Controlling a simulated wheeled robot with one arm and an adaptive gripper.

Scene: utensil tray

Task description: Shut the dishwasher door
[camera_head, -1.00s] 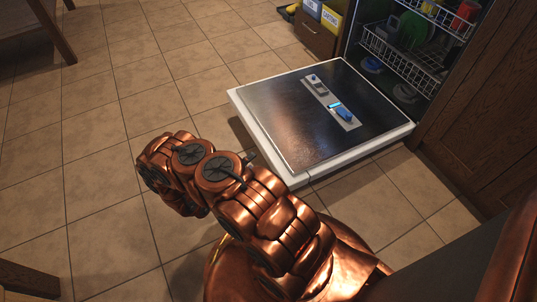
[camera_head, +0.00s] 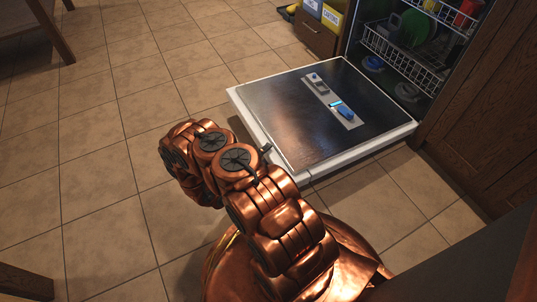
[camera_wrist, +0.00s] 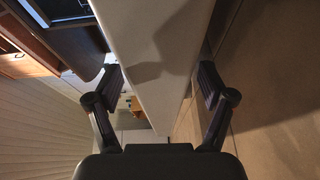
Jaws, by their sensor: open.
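The dishwasher door (camera_head: 285,110) is folded down, nearly level, its dark inner panel facing up with a white rim around it. In the head view my copper arm reaches to the door's near edge, and a dark fingertip shows beside that edge; the rest of the gripper is mostly hidden by the arm. In the wrist view my gripper (camera_wrist: 160,78) is open, one finger on each side of the white door edge (camera_wrist: 155,35). I cannot tell whether either finger touches it. The dishwasher's opening (camera_head: 395,85) is at the upper right.
A wire rack (camera_head: 400,55) with dishes is inside the dishwasher. Wooden cabinet panels (camera_head: 490,120) stand to the right. Tiled floor (camera_head: 110,120) lies clear to the left.

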